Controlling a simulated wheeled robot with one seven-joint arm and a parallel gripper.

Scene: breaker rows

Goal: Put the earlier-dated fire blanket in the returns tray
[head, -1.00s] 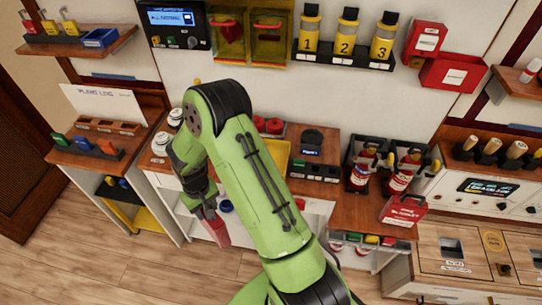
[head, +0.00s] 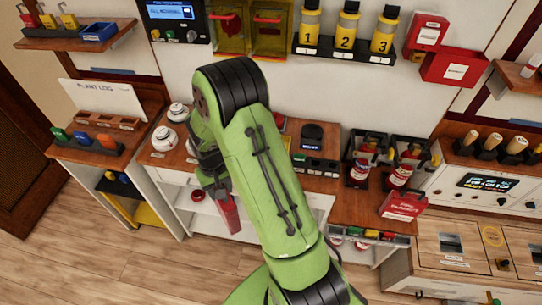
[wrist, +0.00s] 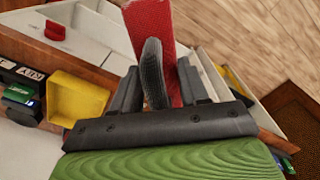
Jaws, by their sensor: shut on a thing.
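My gripper (head: 222,188) is shut on a flat red object (head: 230,214), which hangs down in front of the white shelf unit. In the wrist view my gripper (wrist: 158,85) has its dark fingers on the red object (wrist: 152,28), whose face carries no readable date. A red case (head: 403,205), its label probably reading fire blanket, stands on the right part of the wooden bench; its date is too small to read. A yellow tray (wrist: 78,100) shows left of my gripper in the wrist view; I cannot tell whether it is the returns tray. My arm mostly hides it in the head view.
Two white round detectors (head: 172,122) sit at the bench's left. Red extinguishers (head: 359,172) stand in black holders at the right. A small red round thing (head: 197,195) is in the shelf below. The wooden floor (head: 120,270) in front is clear.

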